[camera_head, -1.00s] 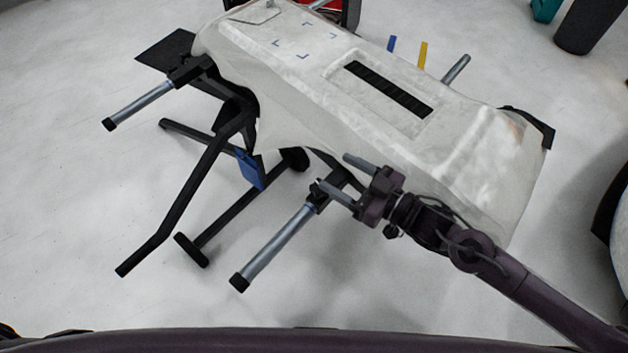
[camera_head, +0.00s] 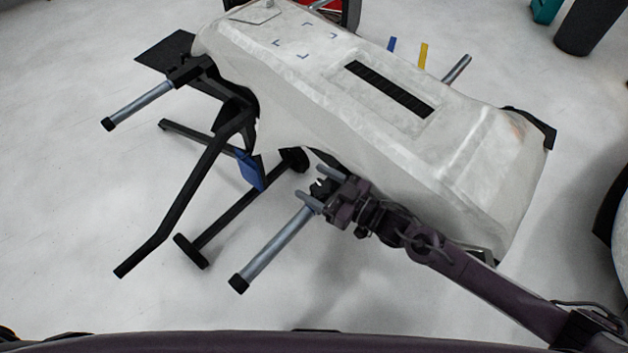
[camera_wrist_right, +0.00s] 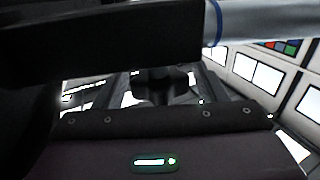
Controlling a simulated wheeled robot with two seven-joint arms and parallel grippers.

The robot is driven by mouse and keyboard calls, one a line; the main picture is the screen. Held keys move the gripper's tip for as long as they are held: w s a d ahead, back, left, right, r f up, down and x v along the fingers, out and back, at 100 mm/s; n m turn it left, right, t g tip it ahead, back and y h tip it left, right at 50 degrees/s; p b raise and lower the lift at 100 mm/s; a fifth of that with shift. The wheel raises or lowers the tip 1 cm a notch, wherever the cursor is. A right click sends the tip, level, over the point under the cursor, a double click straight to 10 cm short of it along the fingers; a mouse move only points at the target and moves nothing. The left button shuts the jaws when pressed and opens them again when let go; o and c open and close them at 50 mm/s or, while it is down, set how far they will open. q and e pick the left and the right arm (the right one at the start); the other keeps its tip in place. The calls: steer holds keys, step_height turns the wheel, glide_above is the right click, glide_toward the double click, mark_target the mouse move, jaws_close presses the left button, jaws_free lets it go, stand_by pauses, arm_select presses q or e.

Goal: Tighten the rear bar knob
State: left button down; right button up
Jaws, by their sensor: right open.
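The nearer silver bar (camera_head: 275,247) with a black end cap sticks out from the stand under the wrapped panel. A dark knob or clamp (camera_head: 322,187) sits at its inner end, partly hidden by my right gripper. A second silver bar (camera_head: 140,104) sticks out at the left. My right gripper (camera_head: 312,183) is open, its two fingers on either side of the dark clamp area; I cannot tell whether they touch it. In the right wrist view a black bracket (camera_wrist_right: 100,45) and a silver bar (camera_wrist_right: 265,20) cross the top, close to the lens. My left gripper is not in view.
The white wrapped panel (camera_head: 300,90) lies over the black stand, whose legs (camera_head: 180,210) spread to the left. A blue tag (camera_head: 250,170) hangs beneath. A dark cylinder (camera_head: 590,25) stands at the back right. The floor in front is clear.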

steer(key=shift+w+a, duration=0.25)
steer(key=shift+a, duration=0.1)
steer(key=c, duration=1)
steer(key=shift+r+t, duration=0.1)
steer(key=shift+t, duration=0.2)
